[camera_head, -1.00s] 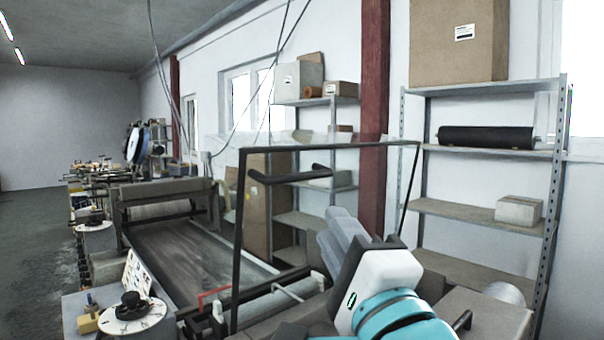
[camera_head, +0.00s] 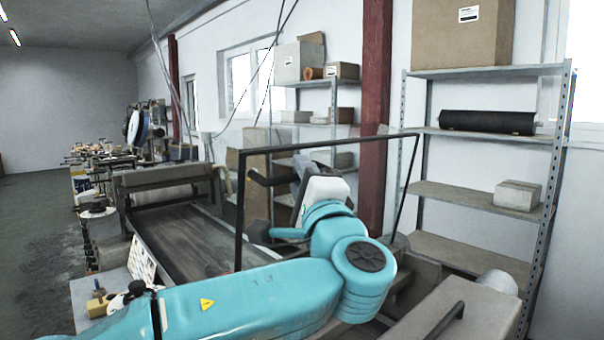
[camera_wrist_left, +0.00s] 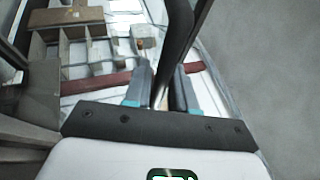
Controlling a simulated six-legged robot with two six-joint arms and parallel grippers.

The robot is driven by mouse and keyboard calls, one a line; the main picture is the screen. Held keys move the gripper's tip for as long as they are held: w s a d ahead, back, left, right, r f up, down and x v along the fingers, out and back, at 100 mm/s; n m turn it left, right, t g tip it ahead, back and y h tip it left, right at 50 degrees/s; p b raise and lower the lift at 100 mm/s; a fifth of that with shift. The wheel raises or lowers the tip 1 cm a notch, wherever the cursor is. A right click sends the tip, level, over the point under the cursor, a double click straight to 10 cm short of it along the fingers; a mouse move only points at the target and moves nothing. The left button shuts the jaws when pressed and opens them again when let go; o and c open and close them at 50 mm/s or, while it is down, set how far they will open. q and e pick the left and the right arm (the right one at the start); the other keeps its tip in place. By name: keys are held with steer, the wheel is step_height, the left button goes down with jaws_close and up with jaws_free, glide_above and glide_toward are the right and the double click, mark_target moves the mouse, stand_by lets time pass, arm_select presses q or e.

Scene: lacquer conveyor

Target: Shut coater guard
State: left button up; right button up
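The coater guard (camera_head: 239,210) is a clear panel in a thin dark frame. It stands raised and tilted over the coater, and a dark bar handle (camera_head: 257,180) sits on its near side. My left gripper (camera_head: 301,163) is at the handle, in front of the panel; its body and my teal arm hide part of the frame's lower area. In the left wrist view, the two grey fingers (camera_wrist_left: 163,85) stand apart with the dark handle bar (camera_wrist_left: 178,35) running between them. A light gap shows beside the bar, so the fingers look open around it. My right gripper is not in view.
The coater's long dark bed (camera_head: 190,240) runs away at left, with a roller housing (camera_head: 165,180) at its far end. A metal shelf (camera_head: 485,131) with boxes and a black roll stands at right. A grey block (camera_head: 465,310) is at the lower right.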

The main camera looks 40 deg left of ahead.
arm_select(q)
steer(key=shift+c, duration=0.3)
jaws_close()
steer(key=shift+a, duration=0.1)
